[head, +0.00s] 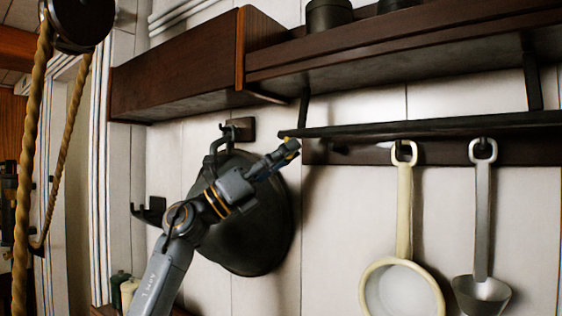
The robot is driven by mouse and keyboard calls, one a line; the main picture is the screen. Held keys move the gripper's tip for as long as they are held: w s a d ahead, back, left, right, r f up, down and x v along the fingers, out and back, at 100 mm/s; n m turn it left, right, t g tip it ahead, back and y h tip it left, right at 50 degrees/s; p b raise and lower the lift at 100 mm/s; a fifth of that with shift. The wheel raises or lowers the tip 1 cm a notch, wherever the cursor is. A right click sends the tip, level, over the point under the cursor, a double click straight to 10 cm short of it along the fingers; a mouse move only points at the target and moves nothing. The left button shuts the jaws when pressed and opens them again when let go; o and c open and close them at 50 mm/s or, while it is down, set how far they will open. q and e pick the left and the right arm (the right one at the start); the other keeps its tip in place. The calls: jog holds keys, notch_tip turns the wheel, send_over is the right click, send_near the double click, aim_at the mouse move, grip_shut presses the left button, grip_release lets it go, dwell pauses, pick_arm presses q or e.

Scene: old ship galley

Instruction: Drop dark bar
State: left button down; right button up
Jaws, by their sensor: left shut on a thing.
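The dark bar (430,127) is long and thin and runs nearly level below the wooden shelf, from near the picture's middle to the right edge. My left gripper (290,147) is shut on it at its left end. The fingertips are small here and partly hide the contact. My right gripper is not in view.
A cream pan (404,220) and a grey ladle (482,230) hang from hooks on a dark rail (350,153) just below the bar. A large black pan (255,235) hangs behind my left arm. The wooden shelf (420,65) and its brackets are above. A rope (30,150) hangs at the left.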

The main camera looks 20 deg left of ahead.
pick_arm(q)
jog(key=shift+w+d, duration=0.25)
jog(key=shift+w, duration=0.45)
jog(key=shift+w+d+f+p, duration=0.15)
jog(key=shift+w+p, duration=0.15)
jog(key=shift+w, duration=0.2)
jog(key=shift+w+d+p, duration=0.15)
jog(key=shift+w+p, duration=0.15)
jog(key=shift+w, duration=0.2)
jog(key=c, duration=1.2)
grip_release()
jog(key=shift+o, duration=0.9)
jog(key=shift+w+d, duration=0.1)
jog(key=shift+w, duration=0.25)
jog(key=shift+s, duration=0.15)
jog(key=shift+d, duration=0.1)
